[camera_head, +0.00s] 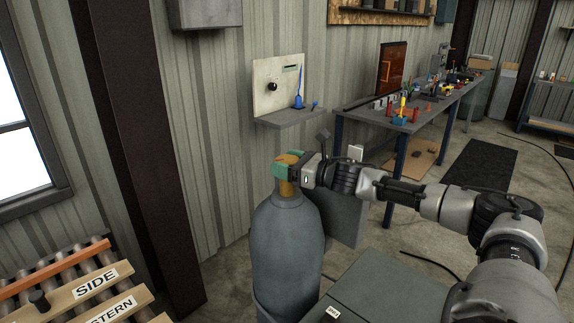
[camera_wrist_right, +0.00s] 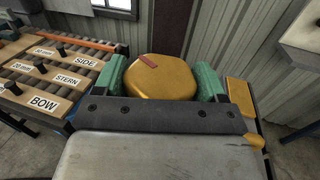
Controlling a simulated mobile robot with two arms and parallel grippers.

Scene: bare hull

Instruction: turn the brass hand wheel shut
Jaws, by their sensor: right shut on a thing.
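The brass hand wheel (camera_wrist_right: 160,76) sits on top of a tall grey gas cylinder (camera_head: 287,245). In the head view the wheel (camera_head: 288,158) is partly hidden behind my right gripper (camera_head: 284,166). In the right wrist view the wheel is a rounded, many-sided brass block with a small reddish mark on its top. The green fingers of my right gripper (camera_wrist_right: 162,82) stand on its two sides, shut on it. Part of the brass valve body (camera_wrist_right: 240,97) shows beyond the right finger. My left gripper is not in view.
A rack of labelled boards (camera_head: 85,285) stands at the lower left. A small wall shelf (camera_head: 290,117) is behind the cylinder. A long workbench (camera_head: 420,110) with tools runs along the wall. A grey box top (camera_head: 375,290) is right of the cylinder.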

